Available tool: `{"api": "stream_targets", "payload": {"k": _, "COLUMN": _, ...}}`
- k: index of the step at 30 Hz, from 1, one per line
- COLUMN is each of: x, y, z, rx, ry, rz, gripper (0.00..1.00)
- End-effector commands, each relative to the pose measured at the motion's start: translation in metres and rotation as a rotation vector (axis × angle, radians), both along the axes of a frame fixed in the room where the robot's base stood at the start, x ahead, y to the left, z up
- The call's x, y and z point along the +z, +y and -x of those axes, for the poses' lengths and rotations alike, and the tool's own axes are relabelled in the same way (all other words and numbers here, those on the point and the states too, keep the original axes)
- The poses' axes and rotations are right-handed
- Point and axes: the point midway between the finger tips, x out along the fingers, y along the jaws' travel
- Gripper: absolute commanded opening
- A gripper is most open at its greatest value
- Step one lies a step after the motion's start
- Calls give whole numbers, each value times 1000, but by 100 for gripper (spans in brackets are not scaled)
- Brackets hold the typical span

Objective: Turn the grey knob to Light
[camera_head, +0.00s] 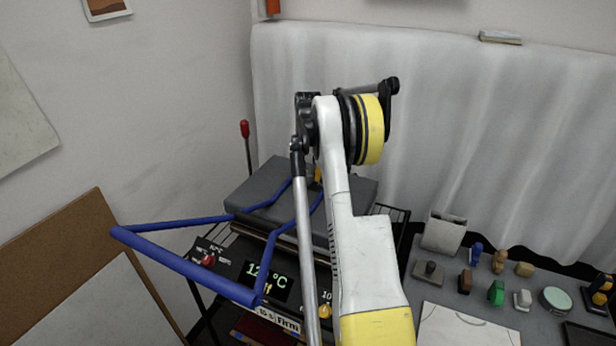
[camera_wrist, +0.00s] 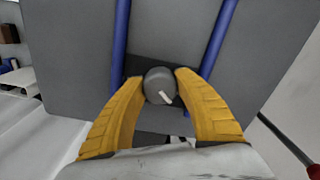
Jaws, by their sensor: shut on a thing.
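The grey knob (camera_wrist: 158,80) is round with a white pointer mark that slants toward the lower right in the wrist view. It sits on the top of the grey press (camera_head: 258,189). My gripper (camera_wrist: 160,84) has its two yellow fingers closed on the knob, one on each side. In the head view my arm hides the knob, and only a bit of yellow finger shows. The Light label cannot be seen. A sign reading "Firm" (camera_head: 287,325) shows at the front of the press.
A blue handle frame (camera_head: 185,272) reaches out from the press, and its bars run on both sides of my fingers. A red-tipped lever (camera_head: 245,130) stands behind. A display (camera_head: 266,283) and red knob (camera_head: 208,261) are in front. Stamps and small blocks (camera_head: 496,292) stand at right.

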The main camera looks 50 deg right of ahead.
Motion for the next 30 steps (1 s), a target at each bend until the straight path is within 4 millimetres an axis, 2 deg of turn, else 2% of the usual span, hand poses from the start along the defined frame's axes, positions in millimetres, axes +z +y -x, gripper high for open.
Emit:
{"api": "stream_targets", "payload": {"k": 3, "x": 0, "y": 0, "z": 0, "rx": 0, "ry": 0, "rz": 0, "gripper": 7}}
{"api": "stream_targets", "payload": {"k": 4, "x": 0, "y": 0, "z": 0, "rx": 0, "ry": 0, "rz": 0, "gripper": 46}}
{"api": "stream_targets", "payload": {"k": 6, "x": 0, "y": 0, "z": 0, "rx": 0, "ry": 0, "rz": 0, "gripper": 61}}
{"api": "stream_targets", "payload": {"k": 17, "x": 5, "y": 0, "z": 0, "rx": -1, "ry": 0, "rz": 0, "gripper": 61}}
{"api": "stream_targets", "payload": {"k": 20, "x": 18, "y": 0, "z": 0, "rx": -1, "ry": 0, "rz": 0, "gripper": 61}}
{"api": "stream_targets", "payload": {"k": 30, "x": 92, "y": 0, "z": 0, "rx": -1, "ry": 0, "rz": 0, "gripper": 61}}
